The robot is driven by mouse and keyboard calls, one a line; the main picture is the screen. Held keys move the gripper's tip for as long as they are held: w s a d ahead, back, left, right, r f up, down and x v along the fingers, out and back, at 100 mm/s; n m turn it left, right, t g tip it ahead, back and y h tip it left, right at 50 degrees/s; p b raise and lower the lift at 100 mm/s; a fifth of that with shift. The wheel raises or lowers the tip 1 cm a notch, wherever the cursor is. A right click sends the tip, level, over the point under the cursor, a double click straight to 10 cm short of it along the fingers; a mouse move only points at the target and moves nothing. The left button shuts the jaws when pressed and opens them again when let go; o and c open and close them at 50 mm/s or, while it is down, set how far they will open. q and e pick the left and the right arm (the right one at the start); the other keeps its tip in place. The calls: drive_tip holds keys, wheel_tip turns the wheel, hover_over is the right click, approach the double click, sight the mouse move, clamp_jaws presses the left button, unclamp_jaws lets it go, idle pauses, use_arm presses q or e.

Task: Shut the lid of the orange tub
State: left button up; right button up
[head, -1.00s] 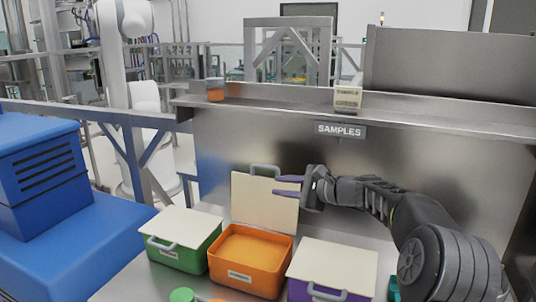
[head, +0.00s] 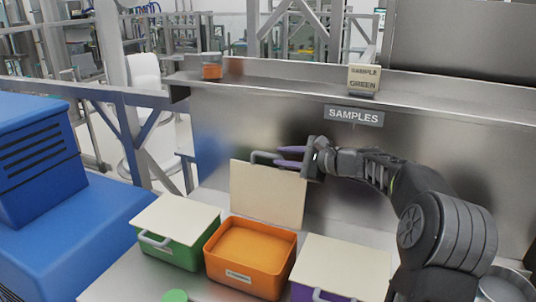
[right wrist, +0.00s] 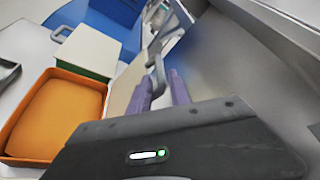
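The orange tub (head: 262,285) stands on the steel table with its lid (head: 268,193) raised nearly upright at its back. The tub's inside is a plain orange surface; it also shows in the right wrist view (right wrist: 42,152). A grey handle (head: 254,158) sits on the lid's top edge. My right gripper (head: 279,157) is at the lid's top right, its purple fingers pointing left toward the handle. In the right wrist view the fingers (right wrist: 160,82) are apart, with the handle at or just beyond their tips; I cannot tell if they touch it. My left gripper is not in view.
A green tub (head: 175,251) with its cream lid down stands left of the orange one. A purple tub with a closed lid (head: 345,266) stands at right. The steel back wall and shelf (head: 275,88) rise behind, with a "SAMPLES" sign (head: 354,116).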

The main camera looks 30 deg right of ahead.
sight(272, 155)
drive_tip(key=p+x, duration=0.2)
drive_tip(key=x, duration=0.3)
drive_tip(key=shift+w+r, duration=0.1)
drive_tip(key=shift+w+a+f, duration=0.2)
drive_tip(key=shift+w+f, duration=0.05)
drive_tip(key=shift+w, duration=0.3)
clamp_jaws()
idle(0.9)
